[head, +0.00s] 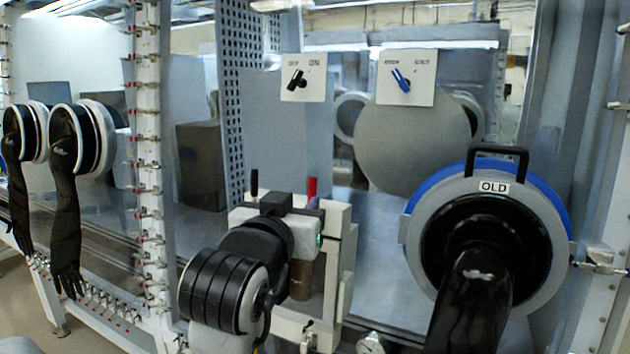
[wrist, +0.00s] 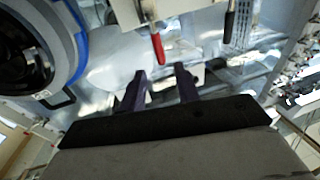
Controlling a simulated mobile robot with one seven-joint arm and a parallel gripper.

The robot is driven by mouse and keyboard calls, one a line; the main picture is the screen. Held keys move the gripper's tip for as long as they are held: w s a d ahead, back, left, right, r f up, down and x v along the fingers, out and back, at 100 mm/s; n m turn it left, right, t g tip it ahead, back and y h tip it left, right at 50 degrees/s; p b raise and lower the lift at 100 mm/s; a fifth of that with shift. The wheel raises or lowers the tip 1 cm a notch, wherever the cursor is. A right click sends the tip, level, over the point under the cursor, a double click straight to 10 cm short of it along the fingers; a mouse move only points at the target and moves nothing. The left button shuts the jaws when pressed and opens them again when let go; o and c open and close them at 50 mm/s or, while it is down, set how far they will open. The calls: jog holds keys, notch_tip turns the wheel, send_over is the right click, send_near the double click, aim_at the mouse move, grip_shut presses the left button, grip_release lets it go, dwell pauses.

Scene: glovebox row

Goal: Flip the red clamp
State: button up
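The red clamp (head: 312,187) shows as a short upright red handle at the top right of a pale box-like fixture (head: 345,225). In the wrist view the red clamp (wrist: 158,48) hangs down from the top, its tip just ahead of the gap between the fingers. My gripper (wrist: 161,82) is open, with two dark fingers apart and nothing between them. The clamp appears not to be touched. In the head view my arm covers much of the fixture, and the fingertips cannot be made out clearly.
A black-handled clamp (head: 254,182) stands left of the red one. A round port marked OLD (head: 408,232) with a black glove is at the right. Two switch plates (head: 405,77) are above. Black gloves (head: 65,215) hang at the far left.

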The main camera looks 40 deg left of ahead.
aim_at(311, 190)
jog(key=p+x, duration=0.2)
jog(key=x, duration=0.7)
jog(key=shift+d, duration=0.1)
jog(key=shift+s, duration=0.1)
grip_shut()
